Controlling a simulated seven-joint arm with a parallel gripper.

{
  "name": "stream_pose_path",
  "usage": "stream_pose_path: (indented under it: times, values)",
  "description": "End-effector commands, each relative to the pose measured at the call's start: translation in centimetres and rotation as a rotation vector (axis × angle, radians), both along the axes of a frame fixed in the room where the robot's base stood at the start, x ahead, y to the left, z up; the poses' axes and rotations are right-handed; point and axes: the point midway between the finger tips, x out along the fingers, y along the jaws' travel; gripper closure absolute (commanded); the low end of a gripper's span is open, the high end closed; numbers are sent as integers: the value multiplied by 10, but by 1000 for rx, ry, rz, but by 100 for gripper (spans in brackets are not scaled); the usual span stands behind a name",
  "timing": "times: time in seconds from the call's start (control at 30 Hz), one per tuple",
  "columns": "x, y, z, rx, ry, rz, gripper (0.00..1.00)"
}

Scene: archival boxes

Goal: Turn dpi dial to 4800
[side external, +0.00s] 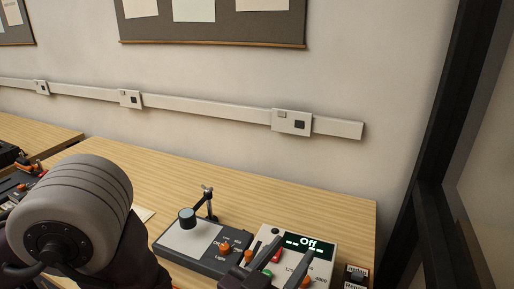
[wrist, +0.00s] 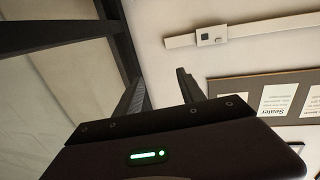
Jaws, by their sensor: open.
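A pale control panel (side external: 262,240) stands at the front right of the desk in the side view; its display (side external: 308,243) reads "Off". An orange dial (side external: 307,281) shows low on the panel at the picture's bottom edge, with small numbers around it, one seeming to read 1200. Its setting is too small to tell. My gripper (side external: 291,246) comes up from the bottom edge, its two dark fingers apart and empty in front of the panel, hiding part of it. I cannot tell its distance from the dial. The wrist view shows the open fingers (wrist: 160,85) against the wall, without the panel.
Left of the panel is a dark unit with a light plate (side external: 190,237), a small post-mounted head (side external: 187,218) and an orange knob (side external: 225,247) marked "Light". A small labelled box (side external: 355,278) stands at right. The desk behind (side external: 290,205) is clear.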

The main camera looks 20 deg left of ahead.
Motion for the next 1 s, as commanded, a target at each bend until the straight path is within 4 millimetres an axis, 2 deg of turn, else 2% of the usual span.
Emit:
stream_pose_path:
  times: [0.03, 0.07, 0.53, 0.8, 1.0]
  values:
    - [-10, -8, 1, 33, -27, -58, 54]
    - [-13, -10, -4, 43, -32, -75, 54]
    - [-10, -8, -130, 33, -26, -60, 54]
    - [59, -26, -128, 26, -30, -58, 54]
    - [59, -29, -129, 25, -25, 239, 54]
